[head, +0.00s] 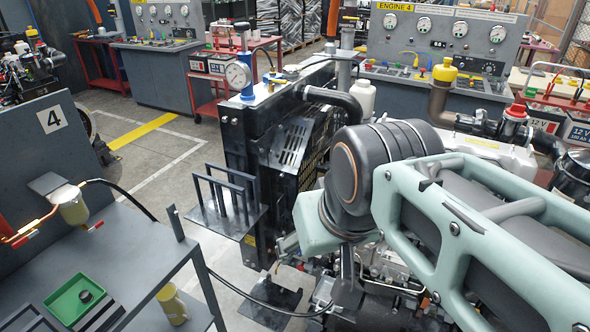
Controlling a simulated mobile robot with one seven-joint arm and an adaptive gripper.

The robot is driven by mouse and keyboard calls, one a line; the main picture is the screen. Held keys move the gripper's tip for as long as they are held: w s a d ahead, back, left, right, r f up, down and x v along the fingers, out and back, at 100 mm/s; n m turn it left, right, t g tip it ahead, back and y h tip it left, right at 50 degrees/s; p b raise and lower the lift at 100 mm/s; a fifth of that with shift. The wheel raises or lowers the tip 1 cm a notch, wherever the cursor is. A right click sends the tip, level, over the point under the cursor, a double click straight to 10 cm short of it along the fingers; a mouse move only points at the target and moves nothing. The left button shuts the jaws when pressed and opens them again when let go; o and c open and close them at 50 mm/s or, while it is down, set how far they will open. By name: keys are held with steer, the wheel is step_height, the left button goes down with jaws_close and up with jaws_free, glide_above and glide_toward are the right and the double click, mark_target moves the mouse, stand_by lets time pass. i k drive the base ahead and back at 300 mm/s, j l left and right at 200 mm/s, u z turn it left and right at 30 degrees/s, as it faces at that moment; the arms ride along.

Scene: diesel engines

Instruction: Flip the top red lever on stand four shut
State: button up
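A red lever (20,241) lies by the pipe at the left edge. A second small red lever (96,225) shows right of the bowl. I cannot tell which is the top one, or their exact open or shut positions. My arm fills the right side, well away from the levers.
The stand's grey table (140,250) holds a green tray (72,300) with a dark round part. A radiator and engine (255,150) stand between my arm and the stand, with a black hose (265,302) below.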

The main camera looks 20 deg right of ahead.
mark_target(34, 231)
steer(key=z, duration=1.5)
steer(key=u, duration=3.1)
steer(key=i+j, duration=0.1)
steer(key=i, duration=0.15)
steer(key=z, duration=0.05)
